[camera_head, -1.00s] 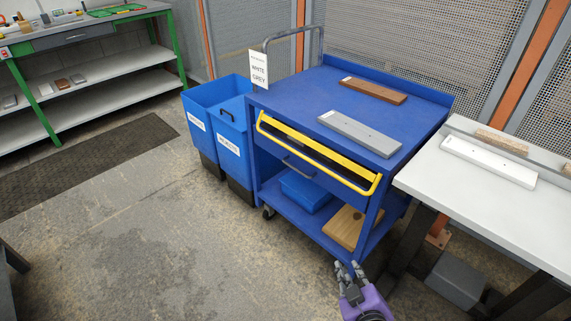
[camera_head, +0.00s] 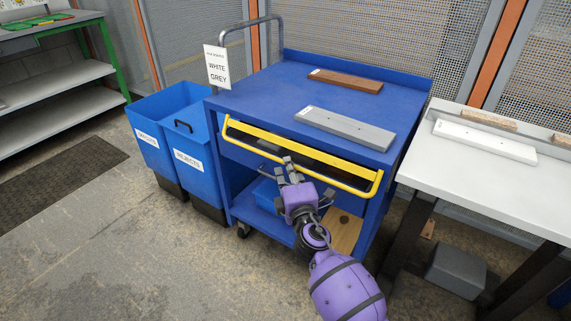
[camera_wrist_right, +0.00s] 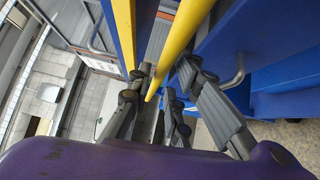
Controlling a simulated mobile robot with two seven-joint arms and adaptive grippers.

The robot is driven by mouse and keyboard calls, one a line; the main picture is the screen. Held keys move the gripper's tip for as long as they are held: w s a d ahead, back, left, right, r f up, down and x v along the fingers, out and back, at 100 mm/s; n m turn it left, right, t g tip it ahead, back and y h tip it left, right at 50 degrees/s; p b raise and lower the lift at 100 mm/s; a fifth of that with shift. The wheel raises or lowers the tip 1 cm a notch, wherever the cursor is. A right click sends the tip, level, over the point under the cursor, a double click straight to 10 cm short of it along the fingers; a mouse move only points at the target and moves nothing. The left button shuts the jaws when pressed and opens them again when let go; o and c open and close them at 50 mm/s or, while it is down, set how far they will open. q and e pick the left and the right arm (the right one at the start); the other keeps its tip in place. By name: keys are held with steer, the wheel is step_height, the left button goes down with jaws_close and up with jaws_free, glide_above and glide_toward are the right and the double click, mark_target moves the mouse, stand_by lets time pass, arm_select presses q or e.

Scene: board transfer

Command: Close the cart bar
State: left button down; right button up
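The cart bar (camera_head: 345,184) is a yellow bar across the front of the blue cart (camera_head: 262,95). It stands out from the cart's front, with a dark gap behind it under the top. My right gripper (camera_head: 284,170) is at the middle of the bar, its fingertips overlapping the bar in the head view. In the right wrist view its fingers (camera_wrist_right: 160,95) are apart, with the yellow bar (camera_wrist_right: 178,45) running in between them. I cannot tell whether they touch it. My left gripper is not in view.
A grey board (camera_head: 345,128) and a brown board (camera_head: 345,80) lie on the cart top. A white table (camera_head: 480,185) with a white board (camera_head: 485,142) stands close on the right. Blue bins (camera_head: 160,130) stand on the left. The floor in front is clear.

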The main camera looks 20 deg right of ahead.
steer(key=shift+w+d, duration=0.1)
steer(key=shift+w, duration=0.9)
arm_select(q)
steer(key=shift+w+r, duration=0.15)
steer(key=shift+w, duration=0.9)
arm_select(e)
steer(key=shift+w+r, duration=0.1)
steer(key=shift+w, duration=0.15)
jaws_close()
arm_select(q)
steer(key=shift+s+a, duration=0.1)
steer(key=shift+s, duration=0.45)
